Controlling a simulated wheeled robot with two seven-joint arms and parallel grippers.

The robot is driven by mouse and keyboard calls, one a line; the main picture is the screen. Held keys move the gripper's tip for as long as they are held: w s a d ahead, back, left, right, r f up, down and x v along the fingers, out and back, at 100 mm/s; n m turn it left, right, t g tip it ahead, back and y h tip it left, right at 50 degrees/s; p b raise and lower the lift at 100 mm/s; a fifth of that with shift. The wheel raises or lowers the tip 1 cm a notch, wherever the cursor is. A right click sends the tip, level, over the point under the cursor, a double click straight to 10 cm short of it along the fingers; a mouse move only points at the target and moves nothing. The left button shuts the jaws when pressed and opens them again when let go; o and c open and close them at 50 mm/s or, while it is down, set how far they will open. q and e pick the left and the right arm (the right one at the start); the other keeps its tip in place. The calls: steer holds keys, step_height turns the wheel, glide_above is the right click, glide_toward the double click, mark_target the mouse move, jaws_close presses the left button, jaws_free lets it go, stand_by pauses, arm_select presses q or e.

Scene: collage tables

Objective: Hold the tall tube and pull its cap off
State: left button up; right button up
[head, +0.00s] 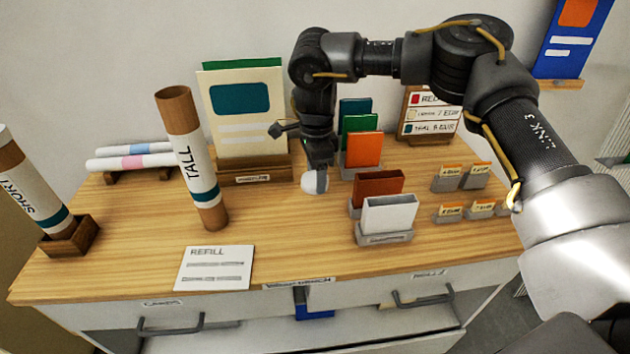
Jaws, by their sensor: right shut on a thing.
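The tall tube (197,165) stands on the wooden tabletop, left of centre. It has brown ends, a white label reading TALL and a teal band. Its brown top end shows no white cap on it, and no gripper touches it. My right gripper (317,171) points down at the middle of the table, well to the right of the tube. It is shut on a small white rounded cap (314,184), just above or at the tabletop; the exact gap cannot be told. My left gripper is not in view.
A short tube (30,185) leans in a wooden holder (72,238) at the left. A REFILL card (215,268) lies in front. Coloured cards in stands (385,238) fill the right.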

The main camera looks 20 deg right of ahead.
mark_target(316, 197)
steer(key=shift+w+d+f, duration=0.15)
steer(key=shift+w+f, duration=0.25)
steer(key=shift+f, duration=0.1)
steer(key=shift+w+d+f, duration=0.15)
steer(key=shift+w+f, duration=0.25)
steer(key=shift+f, duration=0.1)
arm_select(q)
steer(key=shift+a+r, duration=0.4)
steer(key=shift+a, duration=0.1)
arm_select(e)
steer(key=shift+w+f, duration=0.2)
steer(key=shift+f, duration=0.1)
steer(key=shift+w+d+f+p, duration=0.15)
steer(key=shift+f+p, duration=0.05)
steer(key=shift+p, duration=0.1)
step_height(316, 197, down, 3)
steer(key=shift+f+p, duration=0.1)
steer(key=shift+p, duration=0.6)
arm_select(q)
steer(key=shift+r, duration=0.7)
arm_select(e)
steer(key=shift+f, duration=0.15)
steer(key=o, duration=1.1)
